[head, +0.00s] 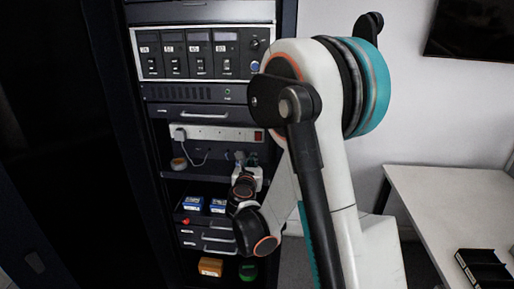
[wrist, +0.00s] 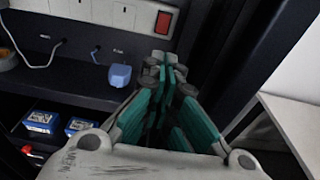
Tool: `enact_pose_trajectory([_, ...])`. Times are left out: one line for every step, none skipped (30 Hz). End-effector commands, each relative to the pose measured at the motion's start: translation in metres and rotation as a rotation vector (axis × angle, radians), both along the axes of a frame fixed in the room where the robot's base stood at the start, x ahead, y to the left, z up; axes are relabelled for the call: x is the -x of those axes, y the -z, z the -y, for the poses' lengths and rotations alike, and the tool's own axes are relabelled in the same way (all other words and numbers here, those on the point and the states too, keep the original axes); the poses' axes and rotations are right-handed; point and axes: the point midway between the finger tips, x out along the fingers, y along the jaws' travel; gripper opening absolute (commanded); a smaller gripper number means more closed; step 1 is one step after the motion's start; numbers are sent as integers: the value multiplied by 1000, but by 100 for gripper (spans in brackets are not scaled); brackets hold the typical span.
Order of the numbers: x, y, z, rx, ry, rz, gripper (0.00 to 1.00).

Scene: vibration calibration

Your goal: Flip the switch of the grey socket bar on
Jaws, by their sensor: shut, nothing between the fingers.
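The grey socket bar (head: 212,133) runs across the rack below the instrument panel, and its right part shows at the top of the wrist view (wrist: 120,14). Its red rocker switch (head: 258,136) is at the bar's right end and also shows in the wrist view (wrist: 163,20). I cannot tell which way the rocker is tipped. My gripper (wrist: 168,62) is shut and empty, with green-sided fingers. In the wrist view its tips appear just below the switch; I cannot tell whether they touch the bar. In the head view it is small, below the bar's right end.
A white plug (head: 180,134) with a cable sits in the bar's left end. A blue block-like object (wrist: 119,75) is on the shelf left of my fingers. Blue boxes (head: 193,203) lie lower down. A dark rack post (wrist: 225,50) stands close on the right.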

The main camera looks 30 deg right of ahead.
Motion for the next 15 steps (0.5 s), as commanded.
enact_pose_trajectory([0, 0, 0, -1, 0, 1, 0])
enact_pose_trajectory([-1, 0, 1, -1, 0, 1, 0])
enact_pose_trajectory([-2, 1, 2, -1, 1, 0, 0])
enact_pose_trajectory([-4, 1, 3, -1, 1, 0, 0])
enact_pose_trajectory([-5, 1, 4, -1, 1, 0, 0])
enact_pose_trajectory([-9, 2, 6, -2, 2, 0, 0])
enact_pose_trajectory([-12, 3, 9, -2, 2, 0, 0])
enact_pose_trajectory([-15, 4, 11, -2, 3, 0, 0])
enact_pose_trajectory([-21, 5, 15, -3, 3, 1, 0])
enact_pose_trajectory([-25, 5, 18, -3, 3, 1, 0])
enact_pose_trajectory([-30, 6, 21, -2, 2, 2, 0])
enact_pose_trajectory([-37, 7, 26, -2, 3, 1, 0])
enact_pose_trajectory([-41, 8, 29, -2, 3, 1, 0])
enact_pose_trajectory([-46, 9, 33, -2, 3, 1, 0])
enact_pose_trajectory([-53, 10, 37, -1, 3, 1, 0])
